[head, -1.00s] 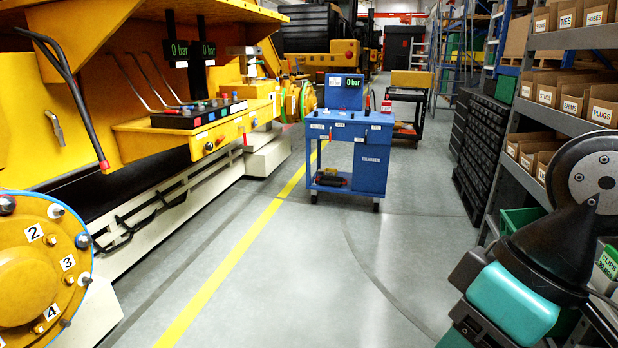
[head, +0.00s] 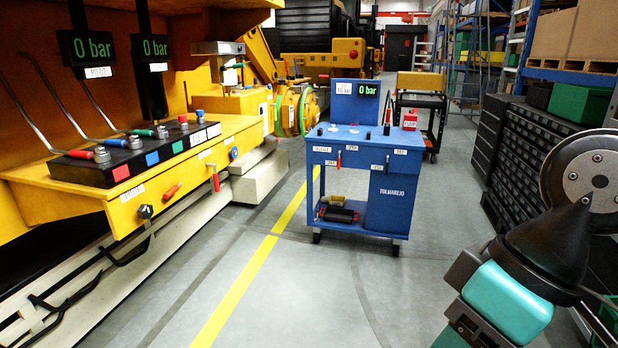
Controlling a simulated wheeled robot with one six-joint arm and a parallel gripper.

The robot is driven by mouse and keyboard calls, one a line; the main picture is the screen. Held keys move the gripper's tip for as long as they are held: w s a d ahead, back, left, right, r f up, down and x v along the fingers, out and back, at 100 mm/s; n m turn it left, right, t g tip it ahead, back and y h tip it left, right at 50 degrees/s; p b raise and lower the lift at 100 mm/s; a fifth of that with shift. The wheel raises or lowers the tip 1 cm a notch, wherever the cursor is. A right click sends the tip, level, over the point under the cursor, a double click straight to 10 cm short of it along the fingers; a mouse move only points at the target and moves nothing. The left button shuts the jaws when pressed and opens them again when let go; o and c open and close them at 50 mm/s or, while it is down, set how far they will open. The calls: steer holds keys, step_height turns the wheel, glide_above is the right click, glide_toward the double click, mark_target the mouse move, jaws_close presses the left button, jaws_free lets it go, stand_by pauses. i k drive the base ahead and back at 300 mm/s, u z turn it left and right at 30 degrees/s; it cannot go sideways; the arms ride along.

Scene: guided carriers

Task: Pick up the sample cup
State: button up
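I cannot make out the sample cup for sure. A few small pale items (head: 333,128) stand on the top of the blue cart (head: 370,155) ahead of me, too small to tell apart. Links of my arm fill the lower right of the head view. My gripper is not in view, so its state is hidden.
A yellow machine bench (head: 130,190) with levers and "0 bar" displays runs along the left. A black cart (head: 437,101) with a red container (head: 410,122) stands behind the blue cart. Dark drawer racks (head: 515,155) line the right. The floor (head: 310,290) before the blue cart is clear.

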mark_target(354, 122)
steer(key=i, duration=5.15)
steer(key=z, duration=0.05)
